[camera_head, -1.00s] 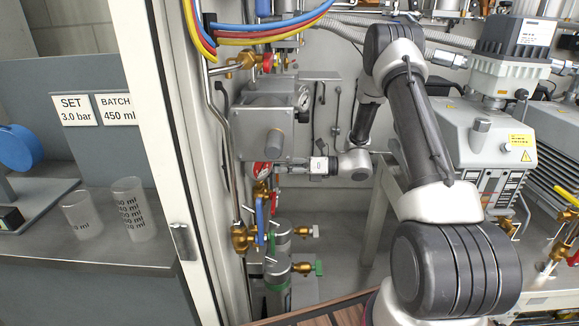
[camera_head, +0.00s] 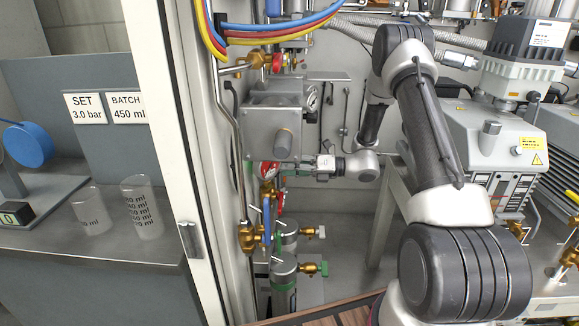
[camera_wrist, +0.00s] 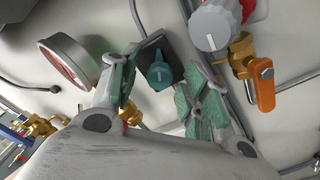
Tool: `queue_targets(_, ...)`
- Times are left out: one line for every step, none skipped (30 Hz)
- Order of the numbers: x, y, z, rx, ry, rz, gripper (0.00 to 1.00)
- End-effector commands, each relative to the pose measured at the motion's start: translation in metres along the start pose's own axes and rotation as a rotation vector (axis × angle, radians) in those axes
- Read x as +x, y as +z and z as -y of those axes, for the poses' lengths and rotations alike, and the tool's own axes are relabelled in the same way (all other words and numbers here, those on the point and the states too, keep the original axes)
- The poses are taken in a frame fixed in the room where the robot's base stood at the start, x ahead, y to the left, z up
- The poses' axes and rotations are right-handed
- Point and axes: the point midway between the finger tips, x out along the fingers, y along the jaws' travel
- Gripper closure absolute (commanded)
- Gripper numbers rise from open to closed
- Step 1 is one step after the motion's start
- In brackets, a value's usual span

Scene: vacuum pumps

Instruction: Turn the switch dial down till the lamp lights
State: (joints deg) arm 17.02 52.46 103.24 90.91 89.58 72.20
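My gripper (camera_wrist: 163,92) is open, with one green-padded finger on each side of the knob. I cannot tell whether either finger touches it. In the head view, my gripper (camera_head: 296,167) reaches left below a grey wall box (camera_head: 264,118), and the teal knob cannot be made out there. I cannot make out a lamp in either view.
Close around my gripper in the wrist view are a round gauge (camera_wrist: 70,60), a grey knob (camera_wrist: 210,28) and an orange valve lever (camera_wrist: 263,88).

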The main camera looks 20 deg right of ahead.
Motion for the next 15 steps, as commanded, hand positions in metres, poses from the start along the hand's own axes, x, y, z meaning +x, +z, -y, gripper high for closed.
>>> queue_targets(0.0, 0.0, 0.0, 0.0, 0.0, 0.0, 0.54)
queue_targets(0.0, 0.0, 0.0, -0.001, 0.0, 0.0, 0.54)
queue_targets(0.0, 0.0, 0.0, -0.001, 0.0, 0.0, 0.54)
queue_targets(0.0, 0.0, 0.0, -0.001, 0.0, 0.0, 0.54)
queue_targets(0.0, 0.0, -0.0001, -0.001, 0.0, 0.0, 0.54)
queue_targets(-0.0001, 0.0, -0.0001, -0.002, 0.0, 0.0, 0.54)
queue_targets(-0.0002, 0.0, 0.0, -0.002, 0.0, 0.0, 0.54)
queue_targets(-0.0005, 0.0, 0.0, -0.002, 0.0, 0.0, 0.54)
queue_targets(-0.0011, 0.0, 0.0, -0.002, 0.0, 0.0, 0.54)
queue_targets(-0.0017, 0.0, 0.0, -0.002, 0.0, 0.0, 0.54)
queue_targets(-0.0025, 0.0, 0.0, -0.002, 0.0, 0.0, 0.54)
queue_targets(-0.0037, 0.0, 0.0, -0.002, 0.0, 0.0, 0.54)
queue_targets(-0.0048, 0.0, 0.0, -0.002, 0.0, 0.0, 0.54)
queue_targets(-0.006, 0.0, 0.0001, -0.002, 0.0, 0.0, 0.54)
queue_targets(-0.0078, 0.0, 0.0001, -0.003, 0.0, 0.0, 0.54)
